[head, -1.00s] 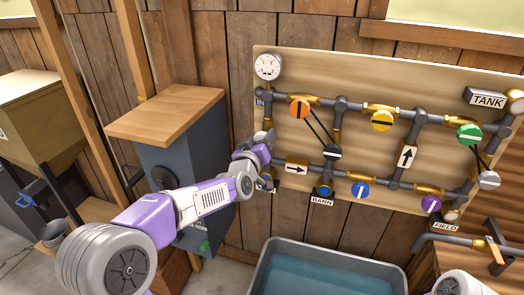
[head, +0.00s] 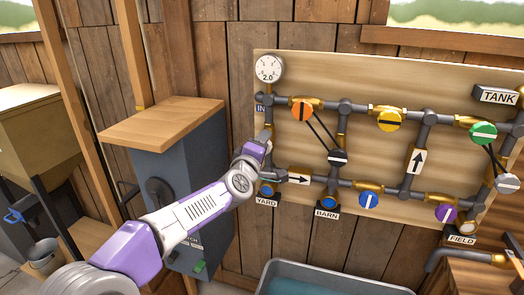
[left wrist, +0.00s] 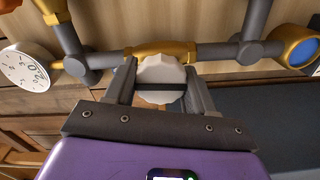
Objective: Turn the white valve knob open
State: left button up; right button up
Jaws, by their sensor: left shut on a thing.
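The white valve knob (left wrist: 160,72), with a dark stripe across it, sits between the fingers of my left gripper (left wrist: 160,92) in the left wrist view. The gripper is shut on it. The stripe runs roughly along the pipe and its brass valve body (left wrist: 168,48). In the head view my left gripper (head: 266,145) is at the left upright pipe, between the IN label (head: 260,109) and the YARD outlet (head: 266,189); it hides the knob there. My right gripper is not in view.
The board carries other knobs: orange (head: 302,110), yellow (head: 390,120), green (head: 483,133), blue (head: 369,200) and purple (head: 446,213). A round gauge (head: 268,68) reads 2.0. A blue-grey cabinet (head: 170,160) stands left of the board. A water trough (head: 330,268) stands below.

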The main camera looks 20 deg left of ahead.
pick_arm(q)
jog(key=shift+a+r+n, duration=0.15)
jog(key=shift+a+n, duration=0.05)
jog(key=shift+n, duration=0.3)
jog(key=o, duration=1)
jog(key=shift+d, duration=0.1)
jog(key=s, duration=0.7)
jog(key=shift+s+b, duration=0.3)
jog(key=shift+b, duration=0.05)
